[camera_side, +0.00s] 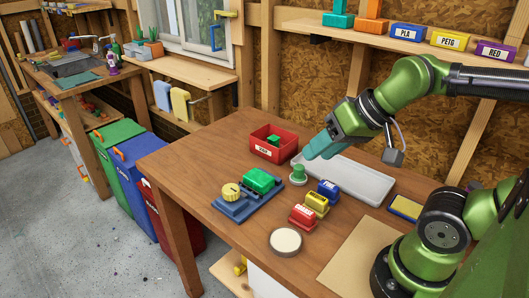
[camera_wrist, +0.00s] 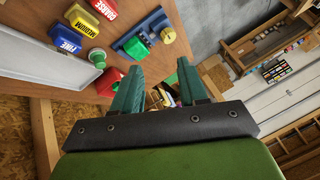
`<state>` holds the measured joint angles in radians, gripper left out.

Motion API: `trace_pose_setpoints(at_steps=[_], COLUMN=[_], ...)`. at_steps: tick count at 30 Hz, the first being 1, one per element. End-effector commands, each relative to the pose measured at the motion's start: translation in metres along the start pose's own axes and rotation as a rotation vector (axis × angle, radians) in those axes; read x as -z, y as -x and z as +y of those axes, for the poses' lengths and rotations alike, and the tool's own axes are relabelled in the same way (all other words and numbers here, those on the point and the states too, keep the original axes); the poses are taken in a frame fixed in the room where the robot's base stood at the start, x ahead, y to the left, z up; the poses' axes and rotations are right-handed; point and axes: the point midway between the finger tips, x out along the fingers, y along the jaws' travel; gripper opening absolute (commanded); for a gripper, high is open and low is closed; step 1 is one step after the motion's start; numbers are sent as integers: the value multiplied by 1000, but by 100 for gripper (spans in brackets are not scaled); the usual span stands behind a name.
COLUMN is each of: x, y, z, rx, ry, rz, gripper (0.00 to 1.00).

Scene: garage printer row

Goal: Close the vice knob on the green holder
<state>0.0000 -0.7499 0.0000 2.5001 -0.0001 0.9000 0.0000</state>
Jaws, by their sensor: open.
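A blue vice (camera_side: 234,207) stands on the wooden table with a yellow knob (camera_side: 231,190) at its left end. A green block (camera_side: 259,181) sits in the vice; I take this as the green holder. In the wrist view the vice (camera_wrist: 125,43), green block (camera_wrist: 137,49) and knob (camera_wrist: 167,35) show beyond the fingers. My gripper (camera_side: 313,150) is open and empty, raised above the table to the right of the vice and apart from it. Its teal fingers (camera_wrist: 158,88) are spread in the wrist view. How far the vice is closed cannot be told.
A red bin (camera_side: 272,146) holding a green piece stands behind the vice. A small green round piece (camera_side: 298,174) is beside a grey tray (camera_side: 350,178). Blue, yellow and red labelled blocks (camera_side: 316,203) stand right of the vice. A round dish (camera_side: 285,242) is nearer the front.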

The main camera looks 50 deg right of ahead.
Motion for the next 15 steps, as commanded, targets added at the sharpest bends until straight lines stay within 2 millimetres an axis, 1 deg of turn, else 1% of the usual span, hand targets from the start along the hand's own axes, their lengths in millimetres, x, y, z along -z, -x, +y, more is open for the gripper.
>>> trace_pose_setpoints(at_steps=[5, 6, 8, 9, 11, 12, 14, 15], x=[0, 0, 0, -1, -2, 0, 9, 16], y=[0, 0, -1, -4, -11, -16, -25, -31], z=[0, 0, 1, 2, 3, 2, -2, -6], rx=[0, 0, -2, -8, -23, -34, -56, -74], ry=[0, 0, -2, -4, -6, -3, 13, 43], rz=[0, 0, -4, -16, -44, -63, -94, -122], gripper=[43, 46, 55, 61, 70, 75, 75, 75])
